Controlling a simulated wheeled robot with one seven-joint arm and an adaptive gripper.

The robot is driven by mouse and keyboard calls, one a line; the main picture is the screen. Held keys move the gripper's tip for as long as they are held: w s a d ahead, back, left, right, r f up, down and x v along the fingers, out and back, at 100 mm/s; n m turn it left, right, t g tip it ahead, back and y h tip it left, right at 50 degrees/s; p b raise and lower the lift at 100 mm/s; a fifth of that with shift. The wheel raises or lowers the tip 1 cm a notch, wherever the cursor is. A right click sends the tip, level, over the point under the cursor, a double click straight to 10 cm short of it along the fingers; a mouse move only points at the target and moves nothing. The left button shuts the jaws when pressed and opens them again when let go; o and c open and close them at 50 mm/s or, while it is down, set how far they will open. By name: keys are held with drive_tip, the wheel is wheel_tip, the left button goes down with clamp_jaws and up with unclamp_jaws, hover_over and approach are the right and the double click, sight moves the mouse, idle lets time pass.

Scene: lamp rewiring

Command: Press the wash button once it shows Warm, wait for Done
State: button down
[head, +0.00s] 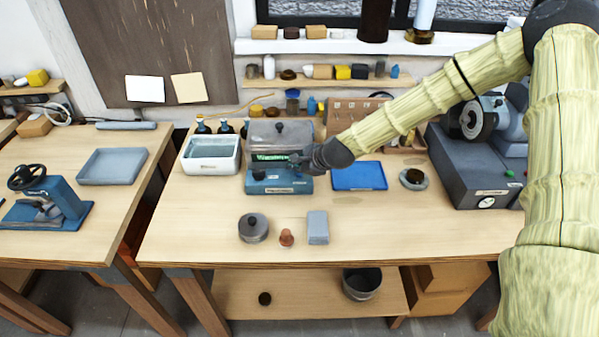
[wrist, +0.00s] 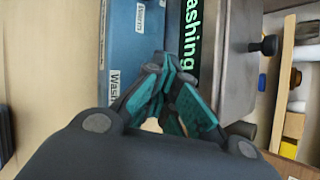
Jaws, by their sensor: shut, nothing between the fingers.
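The washing machine has a blue front panel (head: 285,186) and a grey tank (head: 281,132) behind it with a dark knob on top. Its dark display (wrist: 197,45) has green lettering, which reads "ashing" in the wrist view, its first letter cut off by the frame; it also shows in the head view (head: 268,157). A dark dial (head: 258,176) is on the panel's left. In the wrist view, a "Wash" label (wrist: 114,88) sits beside the fingers. My gripper (head: 298,161) is shut and empty, its tips at the panel's right part. The wash button is hidden behind the fingers; contact cannot be told.
A white basin (head: 184,170) stands left of the machine, a blue tray (head: 359,188) right of it. A lidded round tin (head: 253,239), a small reddish-brown piece (head: 287,238) and a grey block (head: 318,240) lie in front. A dark grey machine (head: 470,186) stands far right.

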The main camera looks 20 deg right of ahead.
sight(297, 174)
drive_tip(key=shift+r+p, duration=0.3)
drive_tip(key=shift+r, duration=0.4)
drive_tip(key=shift+r+p, duration=1.6)
drive_tip(key=shift+r, duration=0.9)
